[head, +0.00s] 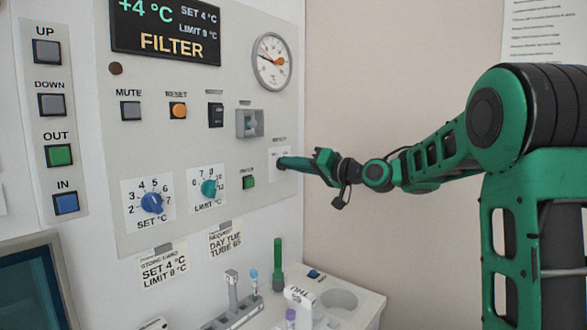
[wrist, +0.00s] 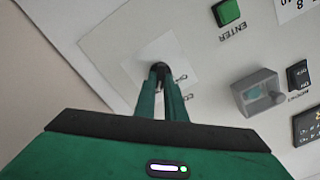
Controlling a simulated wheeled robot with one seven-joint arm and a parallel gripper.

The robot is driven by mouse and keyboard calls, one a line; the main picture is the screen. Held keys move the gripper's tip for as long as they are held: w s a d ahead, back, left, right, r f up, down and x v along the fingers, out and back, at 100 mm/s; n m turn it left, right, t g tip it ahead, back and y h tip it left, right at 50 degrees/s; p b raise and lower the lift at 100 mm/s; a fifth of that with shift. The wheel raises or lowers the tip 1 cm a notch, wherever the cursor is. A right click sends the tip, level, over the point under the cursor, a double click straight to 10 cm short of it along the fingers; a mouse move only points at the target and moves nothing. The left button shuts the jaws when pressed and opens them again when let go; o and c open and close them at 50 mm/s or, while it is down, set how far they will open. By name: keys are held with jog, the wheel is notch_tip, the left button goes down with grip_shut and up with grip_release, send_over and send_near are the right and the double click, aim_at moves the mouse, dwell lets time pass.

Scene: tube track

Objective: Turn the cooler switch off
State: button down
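A white plate (head: 288,153) sits at the right edge of the grey control panel, with a small label above it that I cannot read. In the wrist view the plate (wrist: 187,73) shows small markings that look like ON and OFF. My gripper (head: 284,163) is at this plate, and its green fingers (wrist: 160,72) come together at dark tips over the plate's middle. The fingers look shut. They hide any lever there, so its position and whether the tips touch or hold it cannot be told.
A grey housing with a small lever (head: 249,123), a green button (head: 249,182), a black rocker (head: 216,115) and blue (head: 152,202) and teal (head: 209,188) knobs are left of my gripper.

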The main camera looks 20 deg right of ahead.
jog(key=shift+d+f, duration=0.1)
jog(key=shift+d, duration=0.05)
jog(key=shift+s+f+n, duration=0.1)
jog(key=shift+s+n, duration=0.05)
jog(key=shift+n, duration=7.75)
jog(key=c, duration=1.8)
grip_release()
jog(key=shift+a, duration=0.25)
jog(key=shift+s, duration=0.1)
